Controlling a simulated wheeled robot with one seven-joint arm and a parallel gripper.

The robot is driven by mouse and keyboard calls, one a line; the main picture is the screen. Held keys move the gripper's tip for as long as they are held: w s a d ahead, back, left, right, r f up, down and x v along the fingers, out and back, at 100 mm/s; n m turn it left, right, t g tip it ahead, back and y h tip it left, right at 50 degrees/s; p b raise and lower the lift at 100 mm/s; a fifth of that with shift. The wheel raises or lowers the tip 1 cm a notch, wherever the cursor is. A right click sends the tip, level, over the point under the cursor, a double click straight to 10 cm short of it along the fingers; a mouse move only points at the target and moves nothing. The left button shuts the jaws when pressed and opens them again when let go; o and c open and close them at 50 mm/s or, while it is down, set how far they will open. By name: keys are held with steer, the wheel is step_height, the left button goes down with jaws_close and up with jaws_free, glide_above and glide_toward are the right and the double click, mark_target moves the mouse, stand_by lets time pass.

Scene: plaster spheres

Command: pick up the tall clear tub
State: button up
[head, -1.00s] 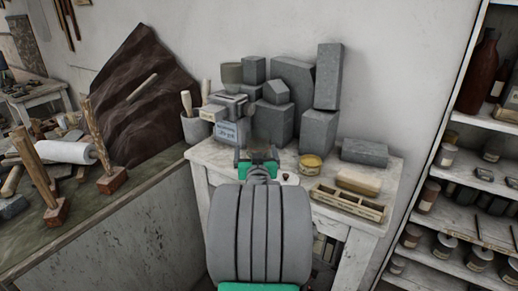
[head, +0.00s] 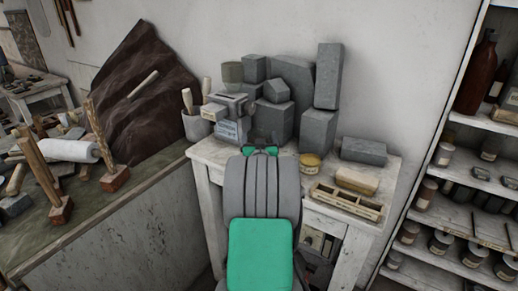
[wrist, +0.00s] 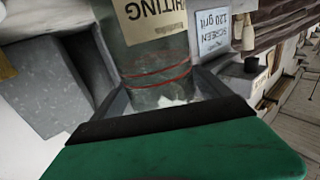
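The tall clear tub (wrist: 155,62) fills the middle of the wrist view, which shows it upside down. It has a cream label reading "WHITING", red bands and white matter inside. In the head view my gripper (head: 261,147) is mostly hidden behind my own wrist.
A grey box (head: 230,122) with labels stands close on the tub's left. Grey blocks (head: 318,128) stand behind and right. Shelves stand at far right.

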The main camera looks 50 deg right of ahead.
steer(key=c, duration=1.2)
steer(key=shift+r, duration=0.1)
